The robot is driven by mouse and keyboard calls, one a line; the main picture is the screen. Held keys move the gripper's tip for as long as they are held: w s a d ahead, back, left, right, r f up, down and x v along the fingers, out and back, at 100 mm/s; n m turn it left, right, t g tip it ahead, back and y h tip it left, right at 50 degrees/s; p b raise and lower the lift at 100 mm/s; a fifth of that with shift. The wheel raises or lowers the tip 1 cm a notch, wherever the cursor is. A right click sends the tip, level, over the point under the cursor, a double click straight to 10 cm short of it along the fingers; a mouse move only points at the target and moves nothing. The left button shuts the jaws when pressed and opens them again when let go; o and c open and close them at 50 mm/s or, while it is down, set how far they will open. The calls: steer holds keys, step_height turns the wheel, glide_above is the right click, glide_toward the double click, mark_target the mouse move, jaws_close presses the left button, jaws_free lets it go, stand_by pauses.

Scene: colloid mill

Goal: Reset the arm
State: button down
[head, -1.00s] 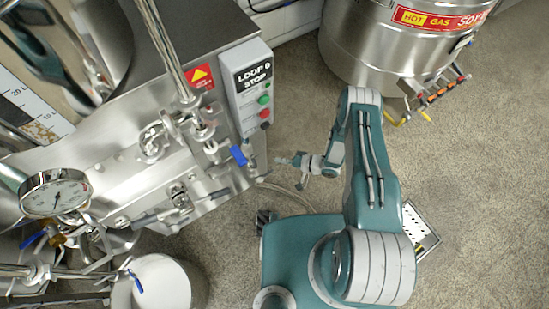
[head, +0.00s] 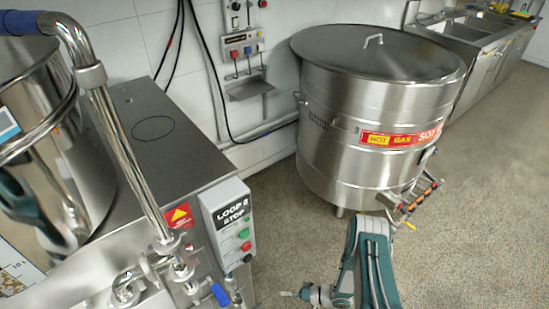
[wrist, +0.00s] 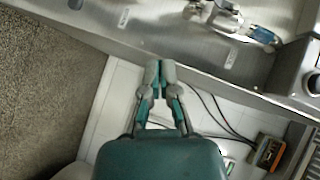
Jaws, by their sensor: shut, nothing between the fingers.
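My arm (head: 366,265) stands at the bottom middle of the head view, teal and grey. My gripper (head: 287,294) points left from it, close to the right side of the mill's steel cabinet. In the wrist view my gripper (wrist: 160,66) shows its two teal-and-grey fingers with tips together and nothing between them. The fingers appear in front of a steel panel edge and white tiles. I cannot tell the exact gap to the panel.
The steel mill cabinet (head: 148,135) with its control box (head: 230,225) and blue-handled valve (head: 220,294) is on the left. A large lidded steel kettle (head: 375,110) stands behind my arm. A wall control panel (head: 244,50) hangs behind. Carpet-like floor (head: 470,210) is clear to the right.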

steer(key=w+d+r+n+t+h, duration=0.15)
steer(key=w+d+r+h, duration=0.25)
steer(key=w+r, duration=0.45)
steer(key=w+d+r+t+h, duration=0.2)
steer(key=w+d+r+h, duration=0.1)
steer(key=w+r, duration=0.55)
steer(key=w+d+r+t+h, duration=0.1)
steer(key=d+r+h, duration=0.2)
steer(key=r, duration=0.8)
steer(key=w+d+r+t+h, duration=0.1)
steer(key=w+d+r+h, duration=0.15)
steer(key=r, duration=0.85)
steer(key=s+d+r+m+h, duration=0.15)
steer(key=s+r+h, duration=0.25)
steer(key=s+r, duration=1.1)
steer(key=s+a+r+g+y, duration=0.1)
steer(key=s+a+r, duration=0.1)
steer(key=s, duration=0.8)
steer(key=s+a+r+g+y, duration=0.1)
steer(key=s+a, duration=0.3)
steer(key=s, duration=0.7)
steer(key=shift+r+m+g, duration=0.3)
steer(key=shift+r+g, duration=0.35)
steer(key=shift+r, duration=0.2)
